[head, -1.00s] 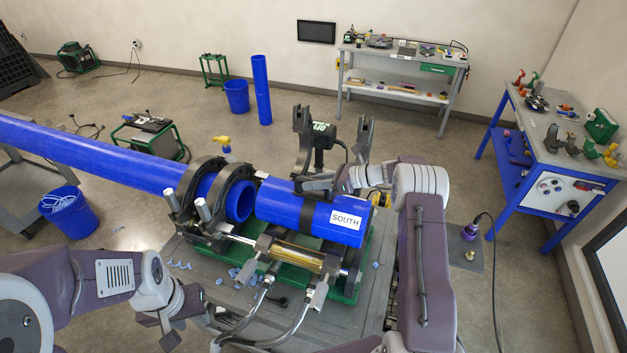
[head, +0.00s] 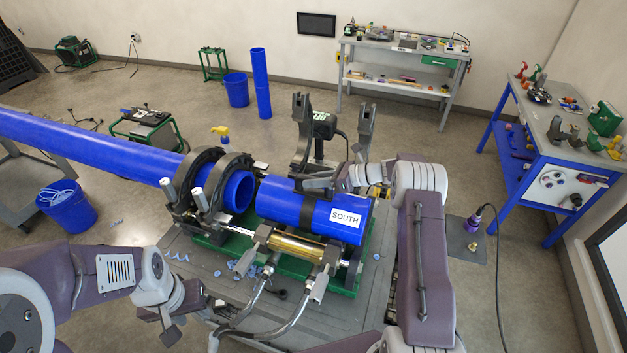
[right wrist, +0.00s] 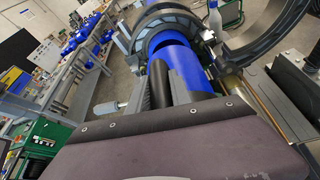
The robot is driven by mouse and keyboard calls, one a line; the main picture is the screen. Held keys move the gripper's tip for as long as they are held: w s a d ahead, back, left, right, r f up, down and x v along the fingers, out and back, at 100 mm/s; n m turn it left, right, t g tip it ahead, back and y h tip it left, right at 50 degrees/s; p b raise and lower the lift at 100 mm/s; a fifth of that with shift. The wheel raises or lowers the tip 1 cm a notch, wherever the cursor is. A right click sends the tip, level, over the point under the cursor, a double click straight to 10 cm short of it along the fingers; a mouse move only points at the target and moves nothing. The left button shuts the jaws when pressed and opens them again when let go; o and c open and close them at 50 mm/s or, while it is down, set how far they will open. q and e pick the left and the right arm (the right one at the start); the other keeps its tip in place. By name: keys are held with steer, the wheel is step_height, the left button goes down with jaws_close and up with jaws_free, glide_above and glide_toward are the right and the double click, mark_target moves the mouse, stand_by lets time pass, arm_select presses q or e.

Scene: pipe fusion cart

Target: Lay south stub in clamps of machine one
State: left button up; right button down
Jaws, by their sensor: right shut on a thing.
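The south stub (head: 290,203) is a short blue pipe with a white SOUTH label, lying roughly level over the right half of machine one (head: 215,228). My right gripper (head: 310,187) is shut on it from above. The two right-hand clamp uppers (head: 301,130) stand open behind it. Whether the stub touches the lower clamp seats is hidden. The left clamps (head: 205,180) are around the long blue pipe (head: 90,145), whose end faces the stub across a small gap. In the right wrist view the stub (right wrist: 185,70) runs away beneath the gripper. My left gripper (head: 192,315) looks open and empty.
A bare steel lever (head: 318,283) and curved tubes stand at the machine's front. Blue shavings (head: 245,262) lie on the grey cart top. A blue bucket (head: 66,203) is at the left, and a blue-legged bench (head: 560,150) at the right.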

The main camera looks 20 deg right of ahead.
mark_target(339, 198)
steer(key=shift+f+b, duration=0.45)
steer(key=shift+f, duration=0.1)
steer(key=c, duration=1.1)
jaws_free()
steer(key=shift+s+f, duration=0.15)
steer(key=shift+s+d+b, duration=0.1)
steer(key=shift+d+b, duration=0.2)
steer(key=shift+d, duration=0.05)
steer(key=b+v, duration=0.3)
steer(key=v, duration=0.5)
steer(key=shift+a, duration=0.1)
steer(key=shift+s+r, duration=0.2)
steer(key=shift+r, duration=0.1)
steer(key=shift+w, duration=0.1)
